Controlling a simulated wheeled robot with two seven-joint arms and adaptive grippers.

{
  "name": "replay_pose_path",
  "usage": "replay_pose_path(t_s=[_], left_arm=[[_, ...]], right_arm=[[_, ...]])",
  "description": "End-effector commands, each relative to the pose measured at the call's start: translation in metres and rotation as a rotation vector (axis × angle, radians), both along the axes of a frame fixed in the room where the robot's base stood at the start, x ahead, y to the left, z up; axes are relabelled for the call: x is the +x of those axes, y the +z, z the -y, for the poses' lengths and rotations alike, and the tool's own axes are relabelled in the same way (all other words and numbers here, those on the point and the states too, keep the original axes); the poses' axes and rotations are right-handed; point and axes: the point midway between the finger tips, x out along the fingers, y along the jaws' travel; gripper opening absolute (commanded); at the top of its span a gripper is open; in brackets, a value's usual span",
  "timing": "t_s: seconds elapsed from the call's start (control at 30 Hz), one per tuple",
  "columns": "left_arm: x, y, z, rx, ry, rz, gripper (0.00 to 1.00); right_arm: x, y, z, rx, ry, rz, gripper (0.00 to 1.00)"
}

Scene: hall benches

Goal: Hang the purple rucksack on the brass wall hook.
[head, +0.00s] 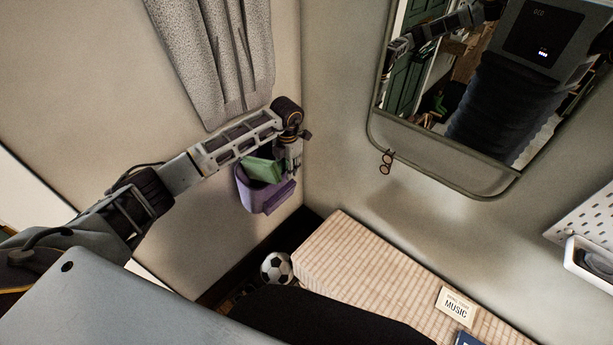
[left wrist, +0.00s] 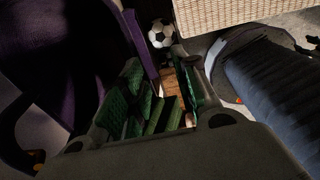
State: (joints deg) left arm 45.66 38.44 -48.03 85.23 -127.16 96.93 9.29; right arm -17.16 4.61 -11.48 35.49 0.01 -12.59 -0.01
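The purple rucksack (head: 270,198) hangs off the floor near the wall corner in the head view, its top open with something green inside. It also shows at the left of the left wrist view (left wrist: 58,62). My left gripper (head: 293,158) points down at the rucksack's top right side and appears shut on it; the exact grip is hard to see. A small dark brass-brown hook (head: 386,162) is on the right-hand wall, just under the mirror's lower left corner. The gripper and rucksack are apart from it, to its left. My right gripper is out of view.
The mirror (head: 440,155) fills the upper right wall, reflecting me. A grey garment (head: 215,60) hangs above my left arm. Below are a football (head: 276,268), a woven bench (head: 350,262) with a music card (head: 456,304), and a pegboard (head: 590,212) at right.

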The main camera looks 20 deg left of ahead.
Motion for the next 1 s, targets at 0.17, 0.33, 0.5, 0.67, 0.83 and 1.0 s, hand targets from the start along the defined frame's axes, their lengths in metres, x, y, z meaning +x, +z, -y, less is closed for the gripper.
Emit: replay_pose_path(t_s=[0.17, 0.33, 0.5, 0.67, 0.83, 1.0], left_arm=[[-0.003, 0.010, 0.007, -0.001, -0.001, 0.000, 0.30], [-0.009, 0.013, 0.022, -0.001, -0.003, -0.001, 0.30], [-0.017, 0.015, 0.041, 0.000, -0.003, 0.000, 0.30], [-0.024, 0.017, 0.059, 0.000, -0.002, 0.001, 0.30], [-0.031, 0.018, 0.078, -0.002, -0.002, 0.001, 0.30], [-0.038, 0.019, 0.092, 0.000, -0.012, 0.000, 0.30]], right_arm=[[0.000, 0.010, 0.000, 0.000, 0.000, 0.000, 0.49], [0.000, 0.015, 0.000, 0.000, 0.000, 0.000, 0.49], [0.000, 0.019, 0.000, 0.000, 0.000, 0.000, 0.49], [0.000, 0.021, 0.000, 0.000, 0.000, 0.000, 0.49], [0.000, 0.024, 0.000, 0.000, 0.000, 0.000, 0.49], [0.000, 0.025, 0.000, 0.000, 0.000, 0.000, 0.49]])
